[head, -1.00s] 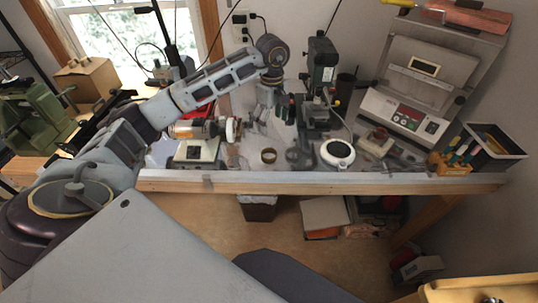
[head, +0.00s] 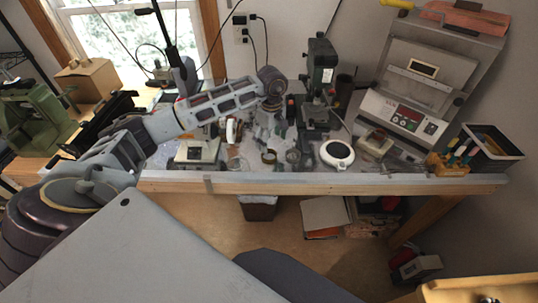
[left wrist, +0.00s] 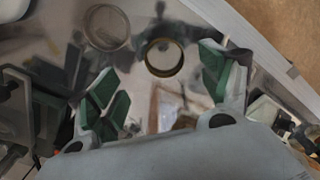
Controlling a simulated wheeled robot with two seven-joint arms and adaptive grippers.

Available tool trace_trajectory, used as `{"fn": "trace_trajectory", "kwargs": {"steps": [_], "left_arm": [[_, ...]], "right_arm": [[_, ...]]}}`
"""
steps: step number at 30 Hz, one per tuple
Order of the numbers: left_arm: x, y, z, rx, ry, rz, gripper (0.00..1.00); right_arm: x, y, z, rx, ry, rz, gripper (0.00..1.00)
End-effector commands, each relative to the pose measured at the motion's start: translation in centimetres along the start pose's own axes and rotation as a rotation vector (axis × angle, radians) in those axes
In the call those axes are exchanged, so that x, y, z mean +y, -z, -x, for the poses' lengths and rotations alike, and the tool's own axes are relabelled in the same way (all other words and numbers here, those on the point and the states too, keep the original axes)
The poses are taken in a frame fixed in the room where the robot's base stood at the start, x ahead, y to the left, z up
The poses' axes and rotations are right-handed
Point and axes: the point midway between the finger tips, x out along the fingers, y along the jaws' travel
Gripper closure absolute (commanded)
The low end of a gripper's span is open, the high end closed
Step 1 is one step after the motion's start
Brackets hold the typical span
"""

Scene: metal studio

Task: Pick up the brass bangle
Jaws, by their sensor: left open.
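The brass bangle (head: 269,157) lies on the workbench near its front edge, and its ring shows clearly in the left wrist view (left wrist: 163,57). My left gripper (head: 271,133) points down from above, just behind the bangle in the head view. In the left wrist view its green-padded fingers (left wrist: 160,80) are spread wide, with the bangle beyond and between the tips. The gripper is empty, and I see no contact with the bangle. My right gripper is in neither view.
A clear round dish (left wrist: 107,27) lies close beside the bangle. A white round scale-like device (head: 337,153) stands to the right, a small boxy device (head: 196,151) to the left. A drill press (head: 320,90) stands behind. The workbench's front edge (head: 320,184) is near.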

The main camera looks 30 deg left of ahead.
Motion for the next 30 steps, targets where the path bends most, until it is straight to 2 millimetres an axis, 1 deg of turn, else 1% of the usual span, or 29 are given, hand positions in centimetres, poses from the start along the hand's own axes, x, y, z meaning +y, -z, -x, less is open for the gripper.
{"fn": "trace_trajectory", "kwargs": {"steps": [5, 15, 19, 23, 30], "left_arm": [[0.0, 0.0, -0.8, 0.001, -0.001, 0.0, 0.21], [0.0, 0.0, -0.9, 0.001, -0.001, 0.001, 0.21], [-0.1, 0.0, -1.2, 0.0, 0.001, 0.001, 0.21], [-0.2, 0.0, -2.0, -0.001, 0.001, 0.001, 0.21], [-0.6, 0.1, -4.2, -0.001, 0.002, 0.001, 0.21]], "right_arm": [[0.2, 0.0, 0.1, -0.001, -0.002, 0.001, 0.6], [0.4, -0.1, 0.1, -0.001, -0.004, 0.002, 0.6], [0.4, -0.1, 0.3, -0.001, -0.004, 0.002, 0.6], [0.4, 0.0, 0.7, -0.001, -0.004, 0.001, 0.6], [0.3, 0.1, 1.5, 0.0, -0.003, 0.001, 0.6]]}}
